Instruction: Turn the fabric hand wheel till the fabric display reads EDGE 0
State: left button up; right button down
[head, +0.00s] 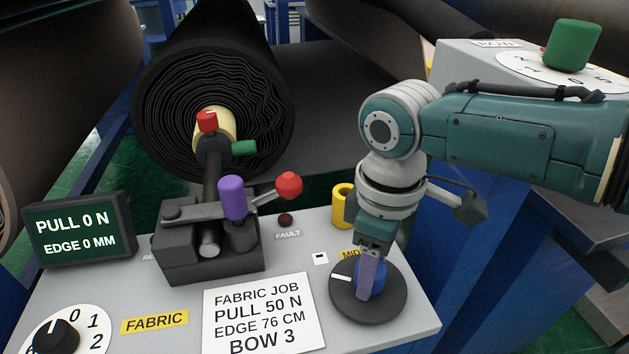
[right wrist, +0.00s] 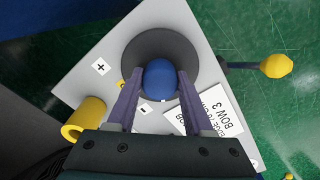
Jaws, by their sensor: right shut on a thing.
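The fabric display (head: 72,231) at the left of the grey panel reads PULL 0 N and EDGE 0 MM. The hand wheel, a dark disc (head: 396,302) with a white mark and a blue knob (head: 378,277), is at the panel's right front. It also shows in the right wrist view (right wrist: 188,48), with its blue knob (right wrist: 160,78). My right gripper (head: 366,290) points down and is shut on the blue knob, one finger on each side of it. The yellow label behind the wheel is partly hidden by my gripper. My left gripper is not in view.
A job card (head: 262,316) reads PULL 50 N, EDGE 76 CM, BOW 3. A numbered dial (head: 57,335) is at front left. A purple-handled lever block (head: 232,200), red ball lever (head: 289,185) and yellow cylinder (head: 341,206) stand left of my right arm. A dark fabric roll (head: 210,75) is behind.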

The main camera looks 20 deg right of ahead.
dwell(0.3)
jog(key=shift+c, duration=1.5)
grip_release()
jog(key=shift+r, duration=0.1)
notch_tip(320, 180, up, 10)
jog(key=p, duration=0.3)
